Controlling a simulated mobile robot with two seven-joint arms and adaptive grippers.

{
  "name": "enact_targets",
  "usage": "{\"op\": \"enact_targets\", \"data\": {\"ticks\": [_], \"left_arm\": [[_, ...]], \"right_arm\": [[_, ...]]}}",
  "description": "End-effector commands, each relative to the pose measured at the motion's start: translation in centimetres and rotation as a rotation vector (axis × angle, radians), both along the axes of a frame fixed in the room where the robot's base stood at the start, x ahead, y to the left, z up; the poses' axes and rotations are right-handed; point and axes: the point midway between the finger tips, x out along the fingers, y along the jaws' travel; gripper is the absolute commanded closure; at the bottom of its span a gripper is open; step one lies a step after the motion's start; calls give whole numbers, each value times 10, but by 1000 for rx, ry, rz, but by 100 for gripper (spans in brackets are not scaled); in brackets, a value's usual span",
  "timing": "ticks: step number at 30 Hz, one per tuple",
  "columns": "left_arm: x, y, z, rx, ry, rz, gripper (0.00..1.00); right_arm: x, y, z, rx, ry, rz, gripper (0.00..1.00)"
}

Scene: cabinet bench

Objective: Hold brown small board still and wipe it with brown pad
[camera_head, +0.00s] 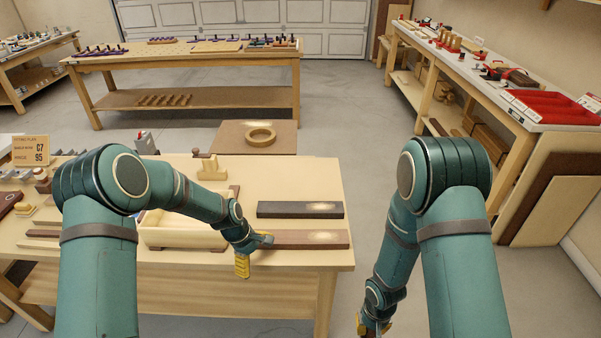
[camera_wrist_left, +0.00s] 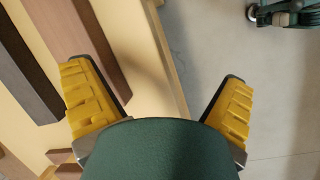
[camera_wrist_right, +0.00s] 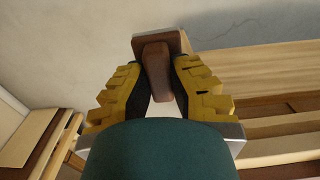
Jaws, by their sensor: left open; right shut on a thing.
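The brown small board (camera_head: 310,239) lies flat along the bench's front edge, with a pale smudge on top. In the left wrist view the brown board (camera_wrist_left: 97,38) runs beside one finger. My left gripper (camera_head: 243,262) is open at the board's left end; the bench edge and floor show between its fingers (camera_wrist_left: 158,75). My right gripper (camera_head: 371,326) is low, right of the bench. In the right wrist view its fingers (camera_wrist_right: 155,72) are shut on the brown pad (camera_wrist_right: 156,58), a block with a wider plate at its far end.
A dark board (camera_head: 300,209), also with a pale smudge, lies just behind the brown board. A pale wooden tray (camera_head: 180,236) stands left of it on the bench (camera_head: 320,180). A side bench with a red bin (camera_head: 555,106) is at the right. Floor is clear between.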

Motion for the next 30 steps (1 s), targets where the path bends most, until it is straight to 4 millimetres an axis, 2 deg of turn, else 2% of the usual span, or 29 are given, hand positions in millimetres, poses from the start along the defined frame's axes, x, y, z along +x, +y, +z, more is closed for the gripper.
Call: {"op": "enact_targets", "data": {"ticks": [1, 6, 12, 15, 22, 30], "left_arm": [[18, 3, 12, 4, 20, 64, 1], [58, 16, 48, 21, 109, 277, 1], [83, 26, 79, 39, 177, 446, 1], [88, 28, 87, 44, 193, 488, 1], [89, 28, 82, 46, 202, 508, 1], [89, 21, 54, 45, 200, 505, 1]], "right_arm": [[0, 0, 1, 0, 0, 0, 100], [0, 0, 2, 0, 0, 0, 100], [0, 0, 3, 0, 0, 0, 100], [0, 0, 3, 0, 0, 0, 100], [0, 0, -3, 0, 0, 0, 100], [0, 0, -23, 0, 0, 0, 100]]}}
